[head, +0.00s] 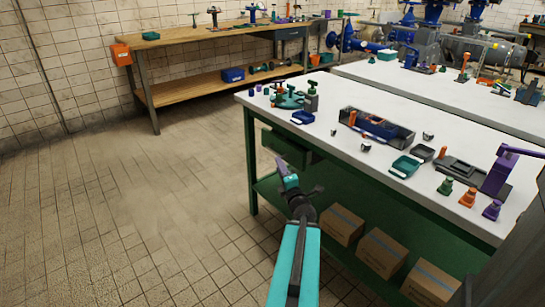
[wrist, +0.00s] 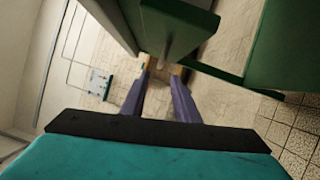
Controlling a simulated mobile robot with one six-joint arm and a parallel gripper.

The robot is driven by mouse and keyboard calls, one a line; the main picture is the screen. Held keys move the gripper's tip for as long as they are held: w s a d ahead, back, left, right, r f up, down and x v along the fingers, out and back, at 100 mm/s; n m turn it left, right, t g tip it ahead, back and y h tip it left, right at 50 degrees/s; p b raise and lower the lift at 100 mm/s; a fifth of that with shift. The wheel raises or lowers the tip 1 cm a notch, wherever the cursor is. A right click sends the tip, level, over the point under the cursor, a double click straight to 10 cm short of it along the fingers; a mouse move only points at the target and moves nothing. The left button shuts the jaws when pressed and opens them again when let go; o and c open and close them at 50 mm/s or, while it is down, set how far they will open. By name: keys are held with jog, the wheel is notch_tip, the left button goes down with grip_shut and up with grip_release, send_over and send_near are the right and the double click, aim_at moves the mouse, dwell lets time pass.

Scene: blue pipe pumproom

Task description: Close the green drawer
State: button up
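The green drawer (head: 290,150) hangs under the near left part of the white-topped bench (head: 345,165) and stands pulled out. Its green front fills the upper middle of the wrist view (wrist: 178,28). My gripper (head: 281,165) is close in front of the drawer, reached up from below. In the wrist view my gripper (wrist: 164,67) has its two purple fingers with orange tips apart. The inside of the drawer is hidden.
The bench's green leg (head: 250,160) stands left of the drawer. Cardboard boxes (head: 382,252) sit on the green lower shelf. The tiled floor on the left is clear up to a wooden workbench (head: 190,38).

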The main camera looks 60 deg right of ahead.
aim_at(273, 151)
jog(key=shift+b+x, duration=1.05)
jog(key=shift+x, duration=4.15)
jog(key=shift+c, duration=0.3)
grip_shut()
